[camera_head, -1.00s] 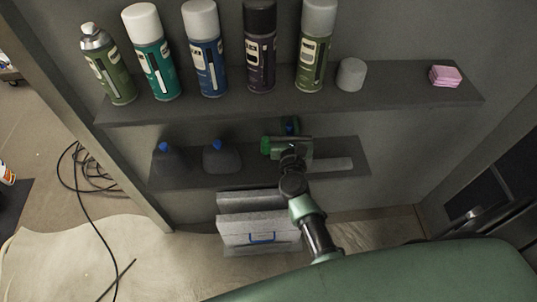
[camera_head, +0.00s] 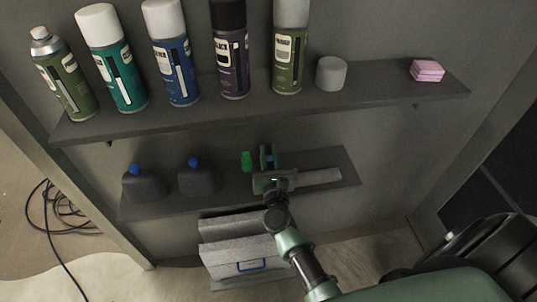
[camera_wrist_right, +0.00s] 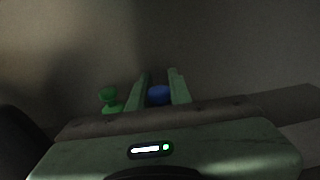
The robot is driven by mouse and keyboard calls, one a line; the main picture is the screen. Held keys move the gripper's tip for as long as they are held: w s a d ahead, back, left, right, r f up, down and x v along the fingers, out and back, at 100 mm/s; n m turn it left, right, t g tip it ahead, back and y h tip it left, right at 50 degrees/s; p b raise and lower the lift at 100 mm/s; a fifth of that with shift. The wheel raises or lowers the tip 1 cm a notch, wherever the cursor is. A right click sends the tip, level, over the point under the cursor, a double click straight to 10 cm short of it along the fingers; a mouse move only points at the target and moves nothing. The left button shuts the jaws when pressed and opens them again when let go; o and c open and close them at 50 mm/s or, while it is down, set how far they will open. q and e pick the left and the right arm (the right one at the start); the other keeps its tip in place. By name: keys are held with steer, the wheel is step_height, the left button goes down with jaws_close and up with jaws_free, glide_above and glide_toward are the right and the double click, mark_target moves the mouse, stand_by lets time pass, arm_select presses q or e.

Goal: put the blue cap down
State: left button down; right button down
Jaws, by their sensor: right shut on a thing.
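My right gripper (camera_head: 268,158) is over the lower shelf (camera_head: 220,200). Its fingers are shut on the blue cap (camera_wrist_right: 158,94), which shows between the fingertips in the right wrist view. In the head view only a small blue patch of the cap (camera_head: 269,158) shows between the fingers. I cannot tell whether the cap touches the shelf. Two dark bottles with blue tops, one (camera_head: 145,184) at the left and one (camera_head: 197,177) nearer the gripper, stand on the lower shelf. My left gripper is not in view.
A small green object (camera_head: 246,161) stands just left of the gripper; it also shows in the wrist view (camera_wrist_right: 109,98). A light flat bar (camera_head: 320,176) lies to the right. The upper shelf (camera_head: 200,121) above holds several spray cans, a grey cylinder (camera_head: 331,74) and pink sponges (camera_head: 427,70).

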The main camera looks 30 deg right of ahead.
steer(key=shift+f+b, duration=0.4)
steer(key=shift+f, duration=0.1)
steer(key=c, duration=1.3)
jaws_free()
steer(key=shift+r, duration=0.1)
steer(key=shift+r+p, duration=0.35)
steer(key=shift+p, duration=0.15)
steer(key=shift+s+r, duration=0.15)
steer(key=v, duration=0.5)
steer(key=b+v, duration=0.1)
steer(key=v, duration=0.4)
steer(key=shift+s+a+f+b, duration=0.1)
steer(key=shift+a+f+b, duration=0.1)
steer(key=shift+b, duration=0.1)
steer(key=shift+s+a+r, duration=0.15)
steer(key=shift+s, duration=0.55)
